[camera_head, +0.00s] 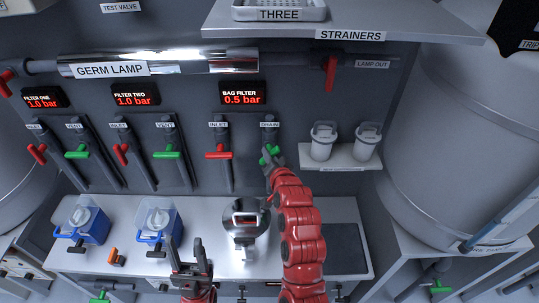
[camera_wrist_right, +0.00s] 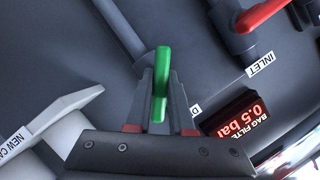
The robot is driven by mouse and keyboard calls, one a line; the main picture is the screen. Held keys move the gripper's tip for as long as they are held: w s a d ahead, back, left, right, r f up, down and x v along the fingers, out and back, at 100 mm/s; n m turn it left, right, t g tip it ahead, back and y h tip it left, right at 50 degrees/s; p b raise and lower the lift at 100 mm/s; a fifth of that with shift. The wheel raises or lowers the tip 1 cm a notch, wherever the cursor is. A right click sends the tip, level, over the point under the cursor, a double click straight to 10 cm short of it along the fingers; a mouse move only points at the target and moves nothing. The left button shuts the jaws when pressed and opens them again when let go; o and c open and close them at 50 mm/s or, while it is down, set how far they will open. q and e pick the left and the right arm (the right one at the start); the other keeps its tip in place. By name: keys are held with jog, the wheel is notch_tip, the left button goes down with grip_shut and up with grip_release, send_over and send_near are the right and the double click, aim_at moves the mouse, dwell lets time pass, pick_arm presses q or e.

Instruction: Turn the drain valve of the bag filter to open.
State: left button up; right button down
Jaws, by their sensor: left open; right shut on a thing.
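The bag filter's drain valve has a green handle (camera_head: 270,153) on the pipe under the DRAIN label (camera_head: 269,125). My right gripper (camera_head: 268,162) is at this handle and partly hides it. In the right wrist view the green handle (camera_wrist_right: 161,85) stands between the two fingers of my right gripper (camera_wrist_right: 160,105), which is shut on it. The bag filter display (camera_head: 238,93) reads 0.5 bar. The red inlet handle (camera_head: 218,155) lies crosswise on its pipe, left of the drain. My left gripper (camera_head: 187,255) is open and empty, low in front of the counter.
Two white canisters (camera_head: 322,141) stand on a small shelf right of the drain. A dark round housing (camera_head: 246,218) stands on the counter (camera_head: 120,207) below the valves. Two blue-and-white jugs (camera_head: 90,220) stand at left. A large grey tank (camera_head: 452,140) fills the right side.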

jog(key=shift+f+n+h+b, duration=0.2)
jog(key=shift+n+h+b, duration=0.55)
jog(key=shift+n, duration=0.35)
jog(key=shift+n+g+h+b, duration=0.3)
jog(key=shift+n+h+b, duration=0.25)
jog(key=shift+n+b, duration=0.55)
jog(key=shift+n+h+b, duration=0.5)
jog(key=shift+b, duration=0.25)
jog(key=shift+r, duration=0.1)
jog(key=c, duration=0.8)
grip_release()
jog(key=shift+s+r, duration=0.1)
